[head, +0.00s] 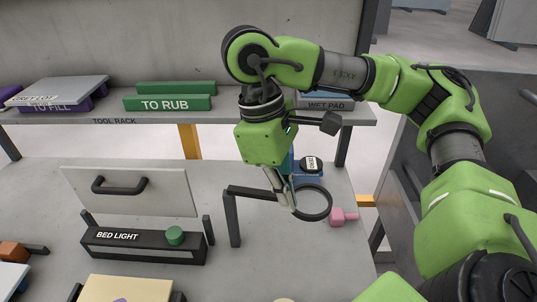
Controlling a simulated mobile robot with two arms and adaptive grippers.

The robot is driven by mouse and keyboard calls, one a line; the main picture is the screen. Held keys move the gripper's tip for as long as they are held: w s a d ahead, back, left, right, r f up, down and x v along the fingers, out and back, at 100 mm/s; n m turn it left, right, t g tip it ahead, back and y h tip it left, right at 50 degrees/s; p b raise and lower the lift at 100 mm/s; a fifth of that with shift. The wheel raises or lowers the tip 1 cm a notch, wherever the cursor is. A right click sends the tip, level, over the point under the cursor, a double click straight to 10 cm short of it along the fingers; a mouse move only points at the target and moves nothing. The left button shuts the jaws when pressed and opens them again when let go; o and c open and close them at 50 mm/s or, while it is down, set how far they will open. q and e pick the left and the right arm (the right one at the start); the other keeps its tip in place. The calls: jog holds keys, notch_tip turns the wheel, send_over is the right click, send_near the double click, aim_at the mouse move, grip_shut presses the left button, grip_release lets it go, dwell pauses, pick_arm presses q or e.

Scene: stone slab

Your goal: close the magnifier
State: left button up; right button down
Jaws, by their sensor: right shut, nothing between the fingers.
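The magnifier (328,213) has a round dark ring on a dark bar that runs from a post at its left end. It stands over the grey slab, right of centre. My right gripper (290,206) comes down from above with its fingers shut and empty. Its fingertips overlap the left side of the ring and the bar's end in this view. I cannot tell whether they touch it. Part of the bar and ring is hidden behind the fingers. My left gripper is not in view.
A box labelled BED LIGHT (145,246) with a green knob stands left, with a handled panel (135,190) above it. A tool rack (60,113) crosses the back. A blue item (308,176) and a pink piece (343,217) lie near the ring. The slab's right edge is close.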

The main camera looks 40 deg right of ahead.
jog(key=v, duration=0.9)
jog(key=shift+a+r, duration=0.2)
jog(key=shift+r, duration=0.05)
